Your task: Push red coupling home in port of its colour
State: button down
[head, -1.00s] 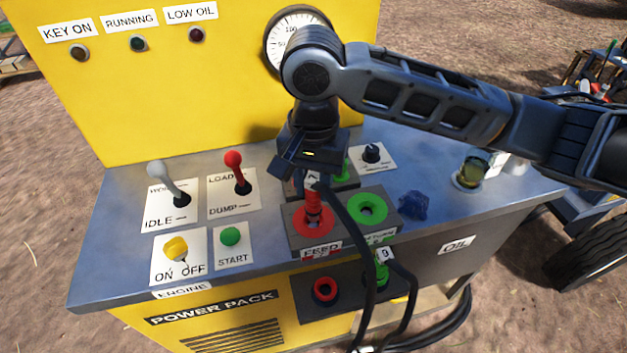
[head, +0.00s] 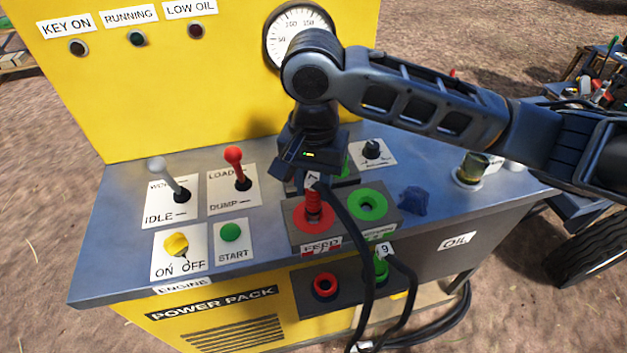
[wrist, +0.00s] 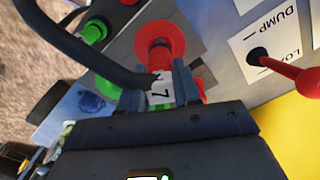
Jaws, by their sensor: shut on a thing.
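The red coupling (head: 313,203) stands upright at the red port (head: 314,220) marked FEED, its lower end inside the red ring. How deep it sits I cannot tell. A black hose with a white tag reading 7 runs from its top. My gripper (head: 312,180) is above the port, shut on the coupling's upper part. In the wrist view the fingers (wrist: 160,88) flank the tag, and the red coupling (wrist: 158,52) reaches into the red ring (wrist: 160,36).
A green port (head: 367,206) is right of the red one, with a blue rag (head: 413,202) beyond it. Red-knobbed lever (head: 236,167) stands to the left. Below on the front are an empty red socket (head: 324,286) and a green coupling (head: 380,268) with tag 9. Hoses hang in front.

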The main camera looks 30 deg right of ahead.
jog(key=shift+f, duration=0.55)
jog(key=shift+f+p, duration=0.75)
jog(key=shift+p, duration=0.4)
dwell(4.6)
jog(key=c, duration=0.7)
grip_release()
jog(key=shift+o, duration=0.3)
jog(key=o, duration=0.3)
